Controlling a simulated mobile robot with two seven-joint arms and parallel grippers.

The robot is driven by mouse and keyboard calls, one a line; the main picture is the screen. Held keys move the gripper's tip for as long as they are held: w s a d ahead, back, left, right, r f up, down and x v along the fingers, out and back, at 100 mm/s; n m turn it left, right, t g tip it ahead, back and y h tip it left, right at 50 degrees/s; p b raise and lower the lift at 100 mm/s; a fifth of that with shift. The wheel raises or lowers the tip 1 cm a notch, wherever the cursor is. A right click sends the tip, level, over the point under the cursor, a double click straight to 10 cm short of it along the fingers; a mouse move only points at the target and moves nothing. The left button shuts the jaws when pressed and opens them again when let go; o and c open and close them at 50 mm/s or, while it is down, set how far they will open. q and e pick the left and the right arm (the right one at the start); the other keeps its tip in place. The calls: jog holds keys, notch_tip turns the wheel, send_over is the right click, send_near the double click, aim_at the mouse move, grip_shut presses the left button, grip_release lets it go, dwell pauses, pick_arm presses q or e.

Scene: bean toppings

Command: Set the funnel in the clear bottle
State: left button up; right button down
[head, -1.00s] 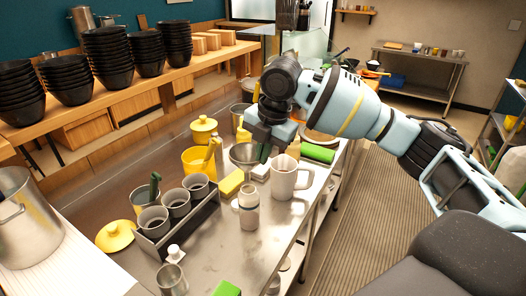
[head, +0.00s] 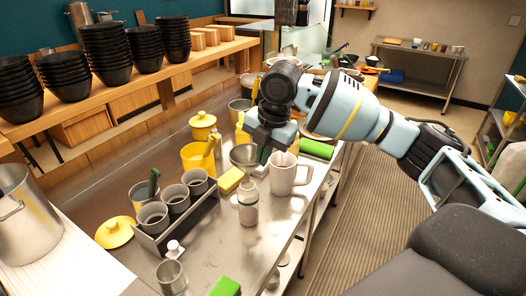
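The funnel (head: 243,154) looks like a grey metal cone, wide side up, between the yellow pitcher and the white mug. My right gripper (head: 264,154) points down right beside it and partly covers its right side. The fingertips overlap the funnel's rim, and I cannot tell whether they grip it or only stand next to it. My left gripper is not in view.
A white mug (head: 289,175) stands right of the bottle, close to my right gripper. A yellow sponge (head: 230,181) lies to its left. A rack of grey cups (head: 176,218), a yellow pitcher (head: 196,160) and a metal cup (head: 172,277) also stand here. The counter (head: 222,240) in front is mostly clear.

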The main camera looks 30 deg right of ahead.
jog(key=shift+x, duration=0.9)
jog(key=shift+s+d+f, duration=0.1)
jog(key=shift+s+f, duration=0.05)
jog(key=shift+x, duration=0.8)
jog(key=shift+s+d, duration=0.1)
jog(key=shift+s, duration=0.1)
jog(key=c, duration=1.6)
grip_release()
jog(key=shift+o, duration=0.4)
jog(key=o, duration=0.4)
